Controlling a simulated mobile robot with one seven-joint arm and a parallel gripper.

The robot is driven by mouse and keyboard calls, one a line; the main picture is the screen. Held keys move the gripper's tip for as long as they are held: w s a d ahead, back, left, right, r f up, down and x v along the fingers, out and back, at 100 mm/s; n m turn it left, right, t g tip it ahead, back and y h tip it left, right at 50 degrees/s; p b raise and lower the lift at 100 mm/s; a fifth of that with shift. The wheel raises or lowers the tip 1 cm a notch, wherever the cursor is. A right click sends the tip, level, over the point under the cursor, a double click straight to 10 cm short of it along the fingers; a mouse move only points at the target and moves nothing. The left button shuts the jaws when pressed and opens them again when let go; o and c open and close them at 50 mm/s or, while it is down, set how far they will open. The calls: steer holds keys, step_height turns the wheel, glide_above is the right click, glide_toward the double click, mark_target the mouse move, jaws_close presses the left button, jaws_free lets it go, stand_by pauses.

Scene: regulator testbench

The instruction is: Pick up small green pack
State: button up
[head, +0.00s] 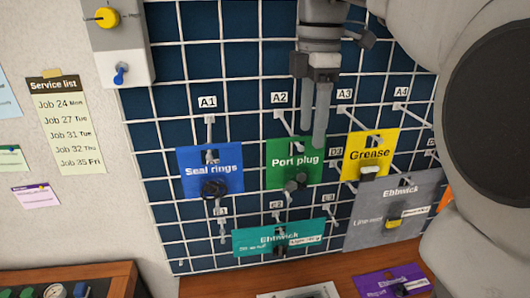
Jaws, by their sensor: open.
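The small green pack (285,152), labelled "Port plug", hangs on a hook of the wire grid under the tag A2. Dark round parts show at its lower right. My gripper (313,125) points down from the top, its two grey fingers apart with nothing seen between them. In the picture the fingertips overlap the upper right part of the green pack and hide some of it. I cannot tell whether they touch it.
A blue pack (190,160) hangs left, a yellow pack (356,165) right, a teal pack (250,244) below and a grey pack (400,228) lower right. Hooks stick out of the grid (163,92). A purple pack (372,282) lies on the wooden surface below.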

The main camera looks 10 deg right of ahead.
mark_target(309, 151)
step_height(309, 151, down, 6)
steer(key=shift+r+b, duration=0.2)
steer(key=shift+b, duration=0.1)
steer(key=f, duration=0.5)
steer(key=shift+s, duration=0.25)
jaws_close()
